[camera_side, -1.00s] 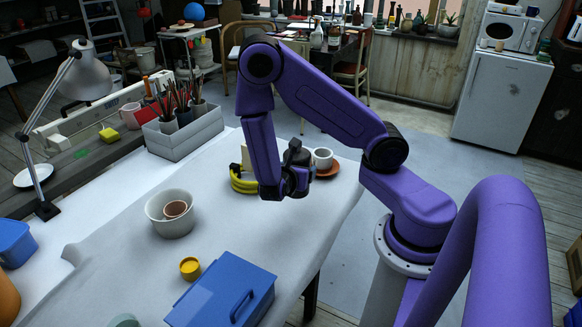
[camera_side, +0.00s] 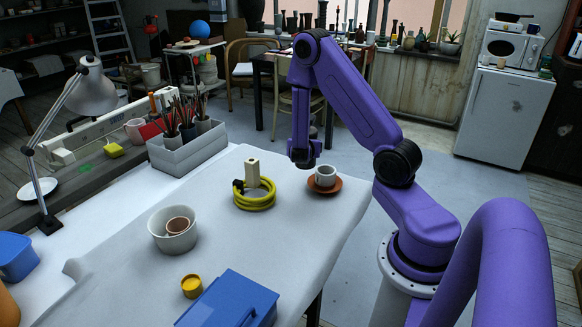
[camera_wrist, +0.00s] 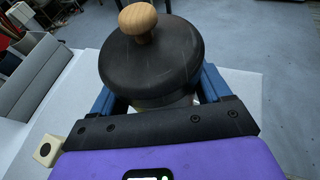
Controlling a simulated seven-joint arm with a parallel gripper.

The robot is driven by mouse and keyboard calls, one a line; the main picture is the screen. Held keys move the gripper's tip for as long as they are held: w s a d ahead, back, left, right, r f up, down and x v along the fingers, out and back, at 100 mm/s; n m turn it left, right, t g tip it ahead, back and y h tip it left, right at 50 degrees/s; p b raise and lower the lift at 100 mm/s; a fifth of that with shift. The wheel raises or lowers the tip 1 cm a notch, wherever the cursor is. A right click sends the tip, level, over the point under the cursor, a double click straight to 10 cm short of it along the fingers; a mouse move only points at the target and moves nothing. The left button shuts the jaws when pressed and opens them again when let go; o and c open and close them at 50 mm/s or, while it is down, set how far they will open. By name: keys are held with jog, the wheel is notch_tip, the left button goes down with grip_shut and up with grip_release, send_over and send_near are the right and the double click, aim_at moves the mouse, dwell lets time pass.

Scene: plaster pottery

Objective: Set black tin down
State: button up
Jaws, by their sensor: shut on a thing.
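The black tin (camera_wrist: 150,62) has a dark round lid with a pale wooden knob and fills the top middle of the wrist view. My gripper (camera_wrist: 160,92) has its blue fingers shut on the tin, one on each side. In the side view my gripper (camera_side: 304,156) is near the table's far edge, to the upper left of the cup. There the tin is mostly hidden behind my arm. Whether the tin touches the table (camera_side: 215,215) cannot be told.
A white cup (camera_side: 326,175) stands on a brown saucer (camera_side: 338,186) at right. A yellow coil (camera_side: 254,205) lies around or beside a pale block (camera_side: 253,170). A grey bowl (camera_side: 160,236), yellow jar (camera_side: 192,287), blue box (camera_side: 225,300) and brush crate (camera_side: 188,150) are nearby.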

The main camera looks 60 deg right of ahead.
jog(key=shift+w+d+f, duration=1.15)
jog(key=shift+w+f, duration=0.4)
jog(key=shift+f, duration=0.45)
jog(key=shift+w+d+f, duration=1.15)
jog(key=shift+w+f, duration=0.45)
jog(key=shift+f, duration=0.4)
jog(key=shift+w+d+f, duration=1.15)
jog(key=shift+w+f, duration=0.4)
jog(key=shift+f, duration=0.45)
jog(key=shift+f, duration=0.15)
jog(key=o, duration=1.1)
jog(key=shift+c, duration=0.2)
